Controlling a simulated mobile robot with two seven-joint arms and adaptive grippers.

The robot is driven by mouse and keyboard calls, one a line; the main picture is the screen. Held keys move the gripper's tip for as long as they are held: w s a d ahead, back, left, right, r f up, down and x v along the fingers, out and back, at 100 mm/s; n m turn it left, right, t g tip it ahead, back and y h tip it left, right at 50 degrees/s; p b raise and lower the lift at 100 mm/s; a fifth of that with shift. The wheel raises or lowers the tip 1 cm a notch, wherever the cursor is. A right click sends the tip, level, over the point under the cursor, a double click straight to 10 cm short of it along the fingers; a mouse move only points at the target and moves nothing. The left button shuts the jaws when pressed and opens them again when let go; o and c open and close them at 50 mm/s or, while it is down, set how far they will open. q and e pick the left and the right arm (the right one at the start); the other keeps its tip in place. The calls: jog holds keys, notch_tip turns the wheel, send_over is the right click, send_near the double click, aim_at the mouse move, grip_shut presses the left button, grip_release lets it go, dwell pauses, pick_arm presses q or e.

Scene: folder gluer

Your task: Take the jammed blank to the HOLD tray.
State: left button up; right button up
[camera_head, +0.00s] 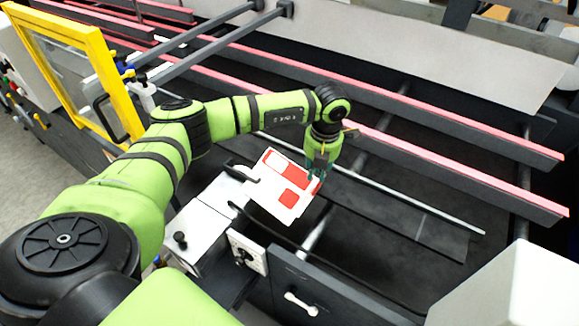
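The jammed blank (272,203), a white sheet with red panels, lies tilted at the inner end of the pale metal plates, in the middle of the camera_head view. My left gripper (317,177) points down at the blank's right edge, with its fingertips overlapping that edge. The fingers are small and dark here, so I cannot tell whether they are open or shut on the blank. My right gripper is not in view. I see no HOLD tray in this view.
A yellow-framed guard (113,92) stands open at the upper left. Long red-topped rails (440,163) cross the machine behind my gripper. A thin dark rod (236,207) reaches over the blank area. A pale box (515,290) fills the lower right.

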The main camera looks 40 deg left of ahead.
aim_at(315, 192)
pick_arm(q)
jog(key=shift+s+f+b, duration=0.25)
jog(key=shift+f+b, duration=0.3)
jog(key=shift+f, duration=0.45)
jog(key=f, duration=0.1)
jog(key=f+b, duration=0.1)
jog(key=f, duration=0.1)
jog(key=shift+w+b, duration=0.25)
jog(key=shift+b, duration=0.15)
jog(key=shift+w+f, duration=0.1)
jog(key=shift+f, duration=0.2)
jog(key=shift+r, duration=0.15)
grip_shut()
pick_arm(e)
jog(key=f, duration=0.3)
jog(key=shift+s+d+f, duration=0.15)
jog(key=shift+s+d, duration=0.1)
